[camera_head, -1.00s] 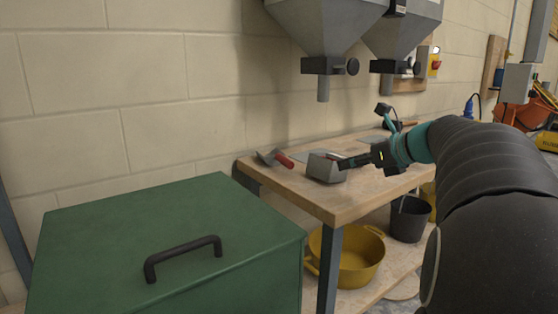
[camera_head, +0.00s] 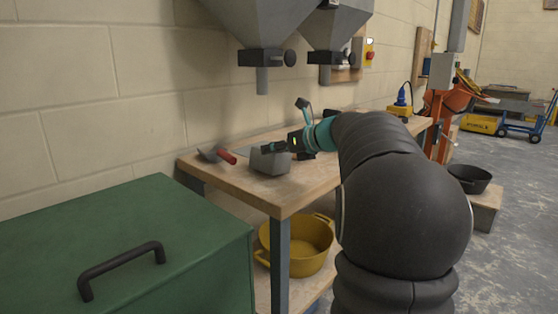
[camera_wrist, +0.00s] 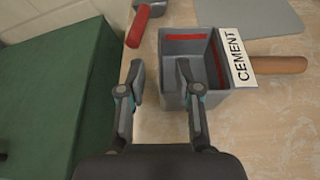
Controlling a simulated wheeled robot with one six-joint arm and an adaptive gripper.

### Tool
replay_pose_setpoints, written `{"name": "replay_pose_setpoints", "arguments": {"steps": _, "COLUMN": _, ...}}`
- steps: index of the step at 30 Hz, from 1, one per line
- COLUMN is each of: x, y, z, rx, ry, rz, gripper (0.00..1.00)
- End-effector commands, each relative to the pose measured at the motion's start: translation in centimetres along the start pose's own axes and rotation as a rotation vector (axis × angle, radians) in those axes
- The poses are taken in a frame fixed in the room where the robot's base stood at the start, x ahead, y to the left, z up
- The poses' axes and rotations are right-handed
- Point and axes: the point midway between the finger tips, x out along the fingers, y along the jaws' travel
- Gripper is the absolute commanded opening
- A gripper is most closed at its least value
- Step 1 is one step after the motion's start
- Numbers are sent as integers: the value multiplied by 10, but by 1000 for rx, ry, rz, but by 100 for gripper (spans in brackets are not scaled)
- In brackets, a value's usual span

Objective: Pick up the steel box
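The steel box (camera_head: 268,161) is a small grey open-topped box on the wooden bench, near its left end. In the wrist view the box (camera_wrist: 180,48) has red stripes inside and a white CEMENT label on its right side. My gripper (camera_wrist: 161,78) is open, with its fingers apart. Its left finger is outside the box's left wall and its right finger appears over or inside the box's opening. In the head view my gripper (camera_head: 274,147) is at the box's top edge. Whether a finger touches the wall cannot be told.
A red-handled tool (camera_head: 218,155) lies left of the box. A wooden handle (camera_wrist: 280,65) lies to its right in the wrist view. A green chest (camera_head: 150,235) stands in front left. Grey hoppers (camera_head: 262,30) hang above the bench (camera_head: 300,192). A yellow tub (camera_head: 305,245) is below.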

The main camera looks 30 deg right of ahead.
Motion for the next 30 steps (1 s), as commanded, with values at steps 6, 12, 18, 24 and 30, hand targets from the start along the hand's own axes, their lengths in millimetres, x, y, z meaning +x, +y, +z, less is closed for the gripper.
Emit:
{"name": "replay_pose_setpoints", "arguments": {"steps": 6, "x": 32, "y": 0, "z": 0, "rx": 0, "ry": 1, "rz": 3, "gripper": 33}}
{"name": "replay_pose_setpoints", "arguments": {"steps": 12, "x": 46, "y": 0, "z": 0, "rx": 0, "ry": 0, "rz": 0, "gripper": 33}}
{"name": "replay_pose_setpoints", "arguments": {"steps": 18, "x": 46, "y": 0, "z": 0, "rx": 0, "ry": 0, "rz": 0, "gripper": 23}}
{"name": "replay_pose_setpoints", "arguments": {"steps": 24, "x": 45, "y": 0, "z": 0, "rx": 0, "ry": 0, "rz": 0, "gripper": 0}}
{"name": "replay_pose_setpoints", "arguments": {"steps": 30, "x": 45, "y": 0, "z": 0, "rx": -1, "ry": -1, "rz": -1, "gripper": 0}}
